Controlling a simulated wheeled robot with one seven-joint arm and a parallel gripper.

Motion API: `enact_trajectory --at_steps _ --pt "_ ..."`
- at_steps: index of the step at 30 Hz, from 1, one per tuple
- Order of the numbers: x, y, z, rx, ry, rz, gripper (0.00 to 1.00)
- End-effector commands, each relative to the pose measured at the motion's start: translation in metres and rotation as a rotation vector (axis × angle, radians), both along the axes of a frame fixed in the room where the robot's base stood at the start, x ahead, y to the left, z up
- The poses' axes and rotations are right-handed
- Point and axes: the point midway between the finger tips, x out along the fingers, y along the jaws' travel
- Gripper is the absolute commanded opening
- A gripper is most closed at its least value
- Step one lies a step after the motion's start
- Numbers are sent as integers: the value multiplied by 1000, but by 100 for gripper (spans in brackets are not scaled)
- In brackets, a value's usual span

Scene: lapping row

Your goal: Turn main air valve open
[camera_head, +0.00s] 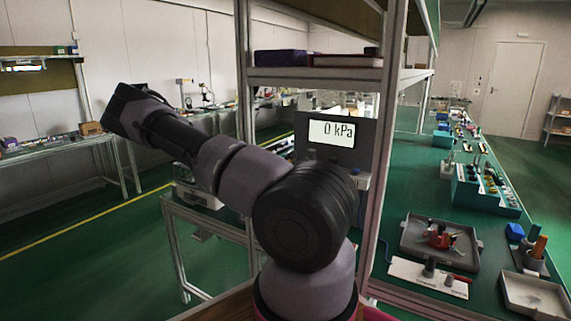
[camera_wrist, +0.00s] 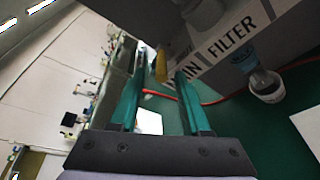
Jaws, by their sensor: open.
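In the wrist view my gripper (camera_wrist: 161,78) is open, its two teal fingers apart. A small yellow piece (camera_wrist: 161,65) shows between and just beyond the fingertips; it looks like the valve's handle, but its shape and setting are unclear. Beside it is a grey panel with a partly covered label ending in "IN" (camera_wrist: 183,67) and a "FILTER" label (camera_wrist: 231,36). No contact between fingers and yellow piece can be made out. In the head view my arm reaches left, and its fingers cannot be made out. A display (camera_head: 331,134) reads 0 kPa.
A red hose (camera_wrist: 210,101) runs behind the fingers, and a clear bowl-like part (camera_wrist: 265,85) hangs at right. In the head view a shelf post (camera_head: 384,150) stands close to my arm. A green bench (camera_head: 400,200) with trays is at right.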

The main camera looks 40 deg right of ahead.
Motion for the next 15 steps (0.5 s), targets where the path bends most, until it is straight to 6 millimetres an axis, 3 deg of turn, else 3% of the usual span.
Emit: enact_trajectory --at_steps 11,12,15 --pt "4 -5 -2 0 1 1 47" --pt "4 -5 -2 0 1 1 32" --pt "4 -5 -1 0 1 1 0"
